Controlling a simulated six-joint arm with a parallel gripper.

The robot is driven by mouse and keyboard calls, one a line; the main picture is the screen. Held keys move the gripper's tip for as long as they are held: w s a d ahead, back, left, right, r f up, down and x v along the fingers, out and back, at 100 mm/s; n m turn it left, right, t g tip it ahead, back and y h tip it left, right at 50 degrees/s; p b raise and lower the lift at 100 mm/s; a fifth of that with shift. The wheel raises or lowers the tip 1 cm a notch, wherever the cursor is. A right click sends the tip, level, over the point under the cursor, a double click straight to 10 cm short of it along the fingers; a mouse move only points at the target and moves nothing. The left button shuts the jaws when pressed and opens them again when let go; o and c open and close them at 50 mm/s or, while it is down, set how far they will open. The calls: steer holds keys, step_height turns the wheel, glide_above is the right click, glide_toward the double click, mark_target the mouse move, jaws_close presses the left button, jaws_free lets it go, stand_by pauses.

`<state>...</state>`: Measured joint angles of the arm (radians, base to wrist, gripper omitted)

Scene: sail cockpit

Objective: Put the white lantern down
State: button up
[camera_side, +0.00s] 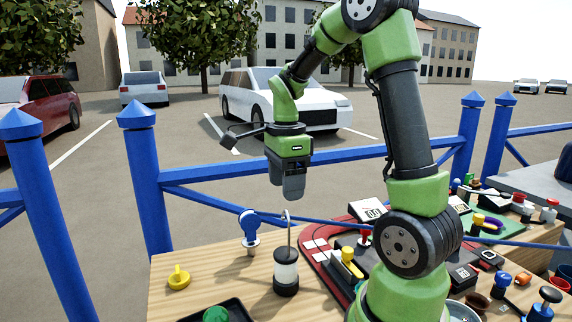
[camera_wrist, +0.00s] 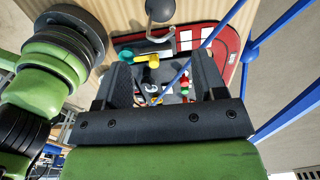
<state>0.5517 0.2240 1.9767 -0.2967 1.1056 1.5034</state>
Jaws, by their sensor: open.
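The white lantern (camera_side: 286,271) stands upright on the wooden table in the side view. It has a white body, a black base and cap, and a thin upright hook on top. My gripper (camera_side: 293,196) hangs above the lantern, fingers pointing down, apart from it. In the wrist view my gripper (camera_wrist: 164,78) shows two dark fingers spread apart with nothing held between them. A dark round shape (camera_wrist: 160,10) shows at the top edge of the wrist view; I cannot tell whether it is the lantern.
A blue key-shaped piece (camera_side: 249,226) stands behind the lantern, and a yellow knob (camera_side: 179,278) lies left. A black tray with a green knob (camera_side: 215,314) is in front. A red-bordered board (camera_side: 325,262) with small parts is right. A blue railing (camera_side: 220,168) runs behind.

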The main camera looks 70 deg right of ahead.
step_height(320, 180, up, 4)
steer(key=shift+f, duration=0.25)
steer(key=s+a+r+n+t+y, duration=0.1)
steer(key=s+a+r+n+t, duration=0.1)
steer(key=a+n, duration=0.6)
steer(key=s+a+r+n+t+y, duration=0.1)
steer(key=s+a+n+t, duration=0.4)
steer(key=n, duration=1)
steer(key=a+r, duration=0.1)
steer(key=a, duration=0.2)
steer(key=shift+s+a+r, duration=0.15)
steer(key=shift+s+r, duration=0.15)
steer(key=shift+s, duration=0.05)
